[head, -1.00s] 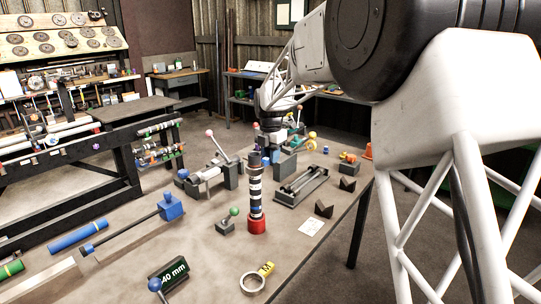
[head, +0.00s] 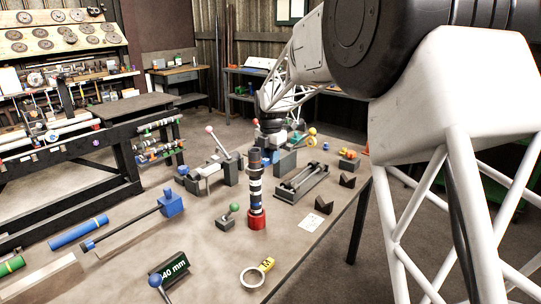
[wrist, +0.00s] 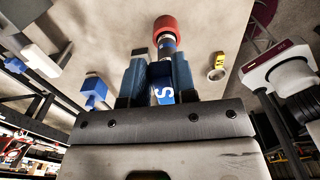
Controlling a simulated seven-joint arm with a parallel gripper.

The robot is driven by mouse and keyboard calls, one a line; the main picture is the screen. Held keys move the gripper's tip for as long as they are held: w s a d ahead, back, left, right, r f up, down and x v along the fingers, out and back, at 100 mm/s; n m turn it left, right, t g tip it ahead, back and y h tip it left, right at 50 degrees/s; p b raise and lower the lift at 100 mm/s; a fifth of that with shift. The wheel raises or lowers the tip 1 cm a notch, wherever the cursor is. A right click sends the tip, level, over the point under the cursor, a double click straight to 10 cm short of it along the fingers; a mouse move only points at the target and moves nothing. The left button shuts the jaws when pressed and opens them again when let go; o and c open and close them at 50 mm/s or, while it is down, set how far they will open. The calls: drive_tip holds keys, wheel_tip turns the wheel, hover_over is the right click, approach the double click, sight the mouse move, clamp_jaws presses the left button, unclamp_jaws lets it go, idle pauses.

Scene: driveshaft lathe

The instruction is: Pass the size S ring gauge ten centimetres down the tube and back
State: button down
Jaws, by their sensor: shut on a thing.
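The tube (head: 255,188) stands upright in a red base (head: 257,220) on the bench, with dark, white and blue bands. In the wrist view the red base (wrist: 166,26) shows at the top with the tube (wrist: 165,44) running down toward my fingers. My gripper (wrist: 158,82) is shut on a blue piece marked S (wrist: 163,94), the size S ring gauge. The fingers and the gauge's handle hide its ring, so I cannot tell whether it is around the tube. In the head view my gripper is behind the tube's top and its fingers are hard to make out.
A pale ring with a yellow tag (head: 257,274) lies at the bench's front. A green-knobbed lever block (head: 229,216) stands left of the tube.

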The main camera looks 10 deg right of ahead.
drive_tip(key=shift+f, duration=1.05)
idle(0.9)
drive_tip(key=shift+r, duration=0.35)
drive_tip(key=shift+r, duration=0.35)
drive_tip(key=shift+r, duration=0.7)
drive_tip(key=shift+r, duration=1.4)
drive_tip(key=shift+r, duration=0.7)
drive_tip(key=shift+r, duration=1.4)
drive_tip(key=shift+r, duration=0.7)
drive_tip(key=shift+r, duration=1.4)
